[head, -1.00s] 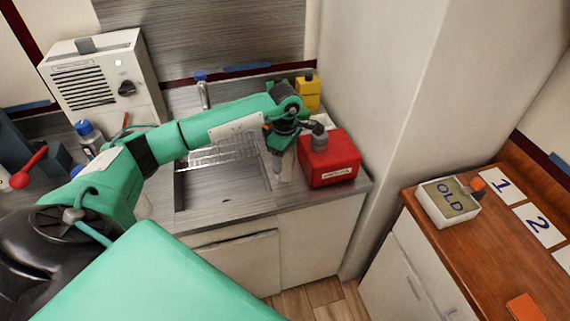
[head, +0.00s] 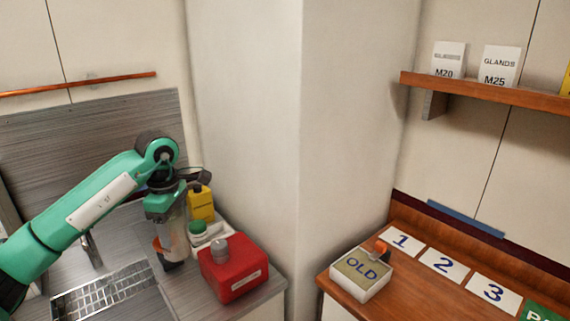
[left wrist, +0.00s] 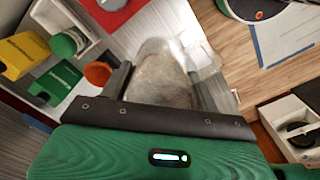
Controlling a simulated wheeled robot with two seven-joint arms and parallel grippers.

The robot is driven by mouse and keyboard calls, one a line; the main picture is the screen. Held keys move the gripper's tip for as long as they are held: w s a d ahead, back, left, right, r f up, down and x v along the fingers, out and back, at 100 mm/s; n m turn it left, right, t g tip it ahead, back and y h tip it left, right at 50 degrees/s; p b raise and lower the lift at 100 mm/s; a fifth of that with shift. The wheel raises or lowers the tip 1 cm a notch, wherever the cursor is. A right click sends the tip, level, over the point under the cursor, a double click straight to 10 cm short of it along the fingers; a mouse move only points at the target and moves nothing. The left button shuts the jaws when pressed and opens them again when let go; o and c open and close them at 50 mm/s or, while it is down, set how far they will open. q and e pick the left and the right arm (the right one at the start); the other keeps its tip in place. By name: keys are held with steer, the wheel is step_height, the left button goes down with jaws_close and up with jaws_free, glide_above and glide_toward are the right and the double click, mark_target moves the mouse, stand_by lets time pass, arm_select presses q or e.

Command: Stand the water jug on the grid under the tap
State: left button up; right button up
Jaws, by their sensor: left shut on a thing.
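The water jug (head: 173,232) looks clear and greyish, and is held roughly upright under my left gripper (head: 167,208). In the left wrist view, the blurred, see-through jug (left wrist: 160,78) sits between the two dark fingers of the left gripper (left wrist: 160,88), which are shut on it. I cannot tell whether its base touches the counter. The metal grid (head: 105,292) lies at the lower left of the head view, left of the jug. The tap (head: 91,250) is partly hidden by my left arm. My right gripper is not in view.
A red container (head: 234,272) stands close right of the jug. A yellow bottle (head: 201,203) and a green-capped container (head: 199,232) stand behind it. A wall column (head: 300,130) rises to the right. A wooden bench with an OLD box (head: 361,276) is beyond.

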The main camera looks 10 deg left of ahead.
arm_select(q)
steer(key=s+d+f+m, duration=1.3)
steer(key=f+m, duration=0.3)
steer(key=m, duration=0.2)
steer(key=shift+s+d+m, duration=0.35)
steer(key=shift+d+m, duration=0.05)
steer(key=shift+d, duration=0.45)
